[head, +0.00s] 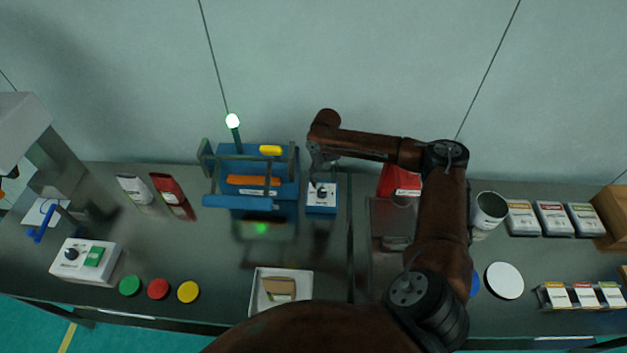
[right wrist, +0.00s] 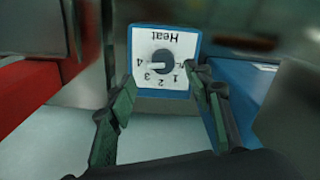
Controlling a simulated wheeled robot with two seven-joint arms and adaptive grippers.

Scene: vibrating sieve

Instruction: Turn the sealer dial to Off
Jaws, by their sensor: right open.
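The blue heat sealer (head: 235,200) stands at the back of the bench, with its blue control box (head: 321,209) at its right. The box's white face, marked "Heat", carries a dark round dial (right wrist: 162,62) and shows upside down in the right wrist view. The Off mark is not clearly readable near the right finger. My right gripper (head: 318,176) is above the box, its open fingers (right wrist: 163,84) on either side of the face, with nothing between them. My left gripper is out of view.
A white tray (head: 307,284) holds a small box at the front. Red and white pouches (head: 170,190) lie left of the sealer. Colored discs (head: 158,289) and a white switch box (head: 62,271) are further left. A metal cup (head: 489,211) and packets stand at the right.

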